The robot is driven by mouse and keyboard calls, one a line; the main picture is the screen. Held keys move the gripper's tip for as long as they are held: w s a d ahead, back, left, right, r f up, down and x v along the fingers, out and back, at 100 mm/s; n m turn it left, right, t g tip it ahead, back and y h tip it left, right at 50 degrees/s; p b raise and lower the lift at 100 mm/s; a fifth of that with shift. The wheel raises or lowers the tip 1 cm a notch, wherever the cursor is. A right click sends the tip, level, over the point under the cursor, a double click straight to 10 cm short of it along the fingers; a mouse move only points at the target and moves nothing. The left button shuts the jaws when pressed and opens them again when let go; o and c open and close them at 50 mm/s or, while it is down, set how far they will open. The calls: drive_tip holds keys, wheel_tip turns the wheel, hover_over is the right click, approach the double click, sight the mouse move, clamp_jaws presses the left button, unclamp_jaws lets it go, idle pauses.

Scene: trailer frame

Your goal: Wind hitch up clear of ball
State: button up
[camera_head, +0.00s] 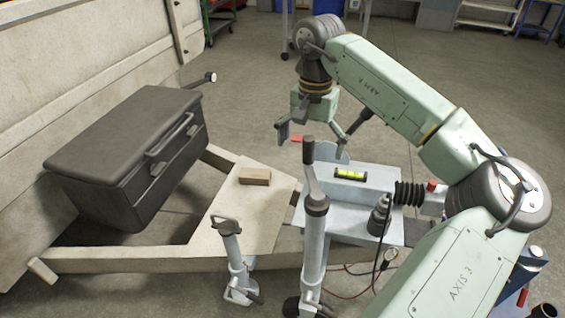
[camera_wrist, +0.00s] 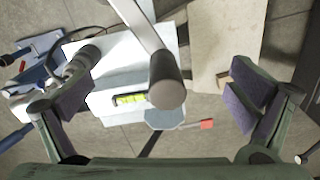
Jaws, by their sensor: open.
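The jockey wheel post (camera_head: 314,235) stands upright at the trailer's A-frame. Its crank rises above it to a dark round knob (camera_head: 308,152). In the wrist view the knob (camera_wrist: 167,92) appears between the jaws, with space on both sides. My gripper (camera_head: 315,138) is open and empty, pointing down above the knob; its padded fingers also show in the wrist view (camera_wrist: 158,98). The hitch has a black bellows (camera_head: 410,193) and a coupling head (camera_head: 433,203) with a red part. My arm covers the area beyond it, and I cannot make out the ball.
A spirit level (camera_head: 351,175) lies on the pale drawbar plate (camera_head: 345,205). A wood block (camera_head: 255,176), a black box (camera_head: 130,150) and a shorter stand (camera_head: 236,260) are left of the post. Cables (camera_head: 350,270) hang beneath the plate.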

wheel_tip(320, 180, up, 8)
drive_tip(key=p, duration=0.5)
drive_tip(key=shift+p, duration=0.3)
drive_tip(key=shift+f, duration=0.1)
